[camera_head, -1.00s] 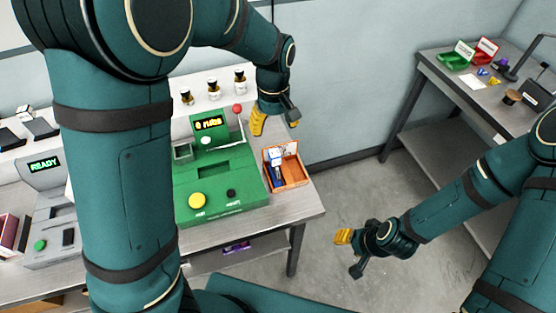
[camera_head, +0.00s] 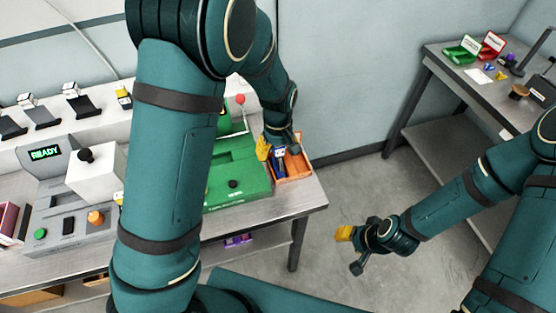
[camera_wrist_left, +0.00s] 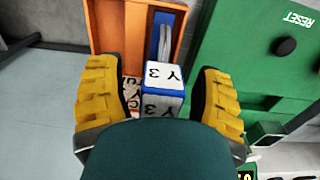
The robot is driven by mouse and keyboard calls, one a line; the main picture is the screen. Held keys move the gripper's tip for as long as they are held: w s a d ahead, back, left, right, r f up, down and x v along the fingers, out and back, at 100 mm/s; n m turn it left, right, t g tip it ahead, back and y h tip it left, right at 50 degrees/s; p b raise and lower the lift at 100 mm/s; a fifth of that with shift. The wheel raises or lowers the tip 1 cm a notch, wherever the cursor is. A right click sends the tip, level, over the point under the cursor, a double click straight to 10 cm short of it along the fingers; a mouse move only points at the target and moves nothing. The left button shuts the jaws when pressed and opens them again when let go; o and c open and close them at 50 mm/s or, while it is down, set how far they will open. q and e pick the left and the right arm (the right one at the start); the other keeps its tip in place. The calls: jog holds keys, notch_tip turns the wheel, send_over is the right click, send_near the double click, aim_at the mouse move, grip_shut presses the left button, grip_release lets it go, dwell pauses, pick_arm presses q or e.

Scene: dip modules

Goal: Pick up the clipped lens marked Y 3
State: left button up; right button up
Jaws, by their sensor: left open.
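The clipped lens marked Y 3 (camera_wrist_left: 163,78) shows in the left wrist view as a white block with blue edges. It stands in or over the orange tray (camera_wrist_left: 108,27), whose rim also shows in the head view (camera_head: 301,168). My left gripper (camera_wrist_left: 158,98) is open, with one yellow finger on each side of the lens and a gap on both sides. In the head view my left gripper (camera_head: 270,149) is at the tray's left side and partly hides the lens. My right gripper (camera_head: 347,242) hangs over the floor, away from the table; its jaw state is unclear.
The green machine (camera_head: 237,170) stands directly left of the tray, with a red-knobbed lever (camera_head: 240,99). Lettered white pieces (camera_wrist_left: 132,90) lie in the tray beside the lens. A grey machine reading READY (camera_head: 45,153) is at the left. A second table (camera_head: 450,85) stands at the right.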

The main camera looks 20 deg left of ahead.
pick_arm(q)
grip_shut()
dwell(0.4)
